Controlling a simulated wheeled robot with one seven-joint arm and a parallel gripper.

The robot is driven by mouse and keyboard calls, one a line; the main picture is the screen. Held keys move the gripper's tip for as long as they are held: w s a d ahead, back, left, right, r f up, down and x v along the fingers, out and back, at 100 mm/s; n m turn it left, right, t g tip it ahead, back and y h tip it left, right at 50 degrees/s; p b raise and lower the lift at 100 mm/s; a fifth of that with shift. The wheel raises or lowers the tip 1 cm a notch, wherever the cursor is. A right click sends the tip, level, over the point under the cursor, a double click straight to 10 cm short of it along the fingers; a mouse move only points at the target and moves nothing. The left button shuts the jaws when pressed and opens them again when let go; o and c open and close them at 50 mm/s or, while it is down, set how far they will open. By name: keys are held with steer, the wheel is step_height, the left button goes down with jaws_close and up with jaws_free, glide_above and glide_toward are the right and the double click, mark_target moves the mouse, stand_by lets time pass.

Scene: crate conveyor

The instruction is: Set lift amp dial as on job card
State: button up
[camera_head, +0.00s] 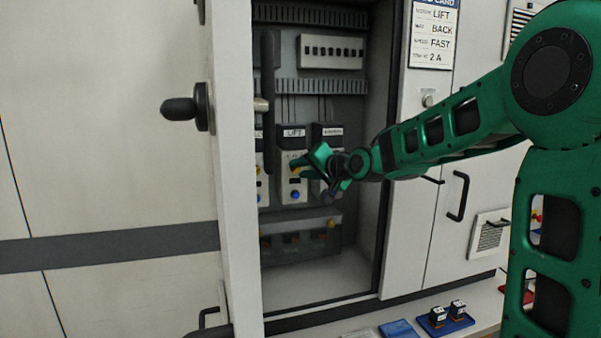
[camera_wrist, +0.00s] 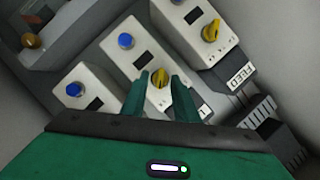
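The lift amp (camera_head: 292,187) is a pale box with a black top labelled LIFT inside the open cabinet. Its yellow dial (camera_wrist: 160,78) shows in the wrist view between my fingertips, with a blue button (camera_wrist: 126,40) and a dark display beyond it. My gripper (camera_wrist: 161,80) is open, fingers on either side of the dial with slim gaps apparent; contact cannot be told. In the head view my gripper (camera_head: 308,162) partly covers the dial. The job card (camera_head: 433,36) reads LIFT, BACK, FAST and 2 A. The dial's scale is too small to read.
A similar amp labelled FEED (camera_wrist: 195,30) stands beside the lift amp, with its own yellow dial (camera_wrist: 211,31). Another amp (camera_wrist: 85,92) is on the other side. The open cabinet door (camera_head: 232,170) stands at the left. Blue trays (camera_head: 445,322) lie on the ledge below.

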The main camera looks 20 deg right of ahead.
jaws_close()
steer(key=shift+a+n, duration=0.1)
steer(key=shift+n, duration=0.2)
steer(key=shift+a+r+n+g+h, duration=0.2)
steer(key=shift+n+g+h, duration=0.2)
steer(key=shift+n+h, duration=0.6)
steer(key=n, duration=0.1)
steer(key=n+h, duration=0.2)
steer(key=n, duration=0.1)
steer(key=shift+a, duration=0.25)
steer(key=shift+h, duration=0.3)
